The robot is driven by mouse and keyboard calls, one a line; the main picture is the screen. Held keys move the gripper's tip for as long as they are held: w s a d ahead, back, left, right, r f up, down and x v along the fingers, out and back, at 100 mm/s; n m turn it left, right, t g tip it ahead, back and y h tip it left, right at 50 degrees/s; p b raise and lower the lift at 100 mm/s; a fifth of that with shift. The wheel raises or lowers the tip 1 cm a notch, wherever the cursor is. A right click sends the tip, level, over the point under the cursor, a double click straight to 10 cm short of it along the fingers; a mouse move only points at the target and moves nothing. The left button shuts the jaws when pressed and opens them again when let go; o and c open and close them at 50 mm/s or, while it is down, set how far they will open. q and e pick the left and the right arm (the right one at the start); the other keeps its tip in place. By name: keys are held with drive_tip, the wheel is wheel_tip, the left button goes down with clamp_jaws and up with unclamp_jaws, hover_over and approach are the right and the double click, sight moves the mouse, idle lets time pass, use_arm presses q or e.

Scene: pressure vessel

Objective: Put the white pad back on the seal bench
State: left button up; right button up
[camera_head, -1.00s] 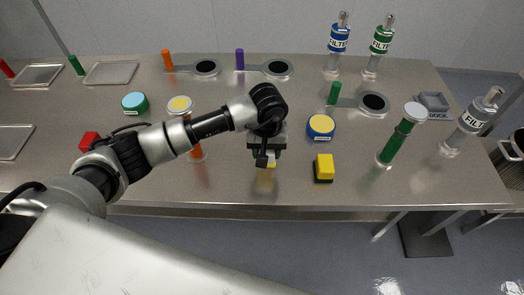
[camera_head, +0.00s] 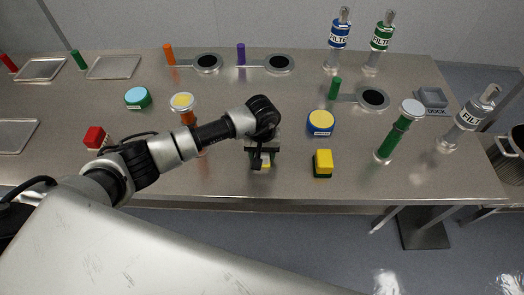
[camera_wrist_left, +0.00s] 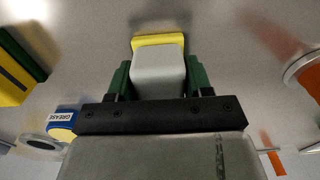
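My left gripper (camera_head: 262,160) hangs over the front middle of the steel bench (camera_head: 230,180). In the left wrist view its green fingers (camera_wrist_left: 158,80) press on both sides of a pale grey-white block, the white pad (camera_wrist_left: 157,72), which has a yellow layer at its far end. In the head view the gripper mostly hides the pad; a small pale yellow bit (camera_head: 266,161) shows below the fingers. I cannot tell whether the pad touches the bench top. My right gripper is not in view.
A yellow block on a dark green base (camera_head: 323,163) stands right of the gripper, with a blue-yellow tin (camera_head: 320,122) behind it. An orange post with a round top (camera_head: 183,103) and a red block (camera_head: 96,137) are left. A green post (camera_head: 398,131) stands right.

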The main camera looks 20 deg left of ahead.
use_arm(q)
drive_tip(key=o, duration=0.3)
drive_tip(key=shift+o, duration=0.2)
drive_tip(key=shift+r, duration=0.1)
drive_tip(key=shift+r, duration=0.25)
wheel_tip(320, 180, up, 10)
drive_tip(key=b, duration=0.3)
drive_tip(key=shift+r+b, duration=0.2)
drive_tip(key=shift+b, duration=0.2)
drive_tip(key=shift+r, duration=0.65)
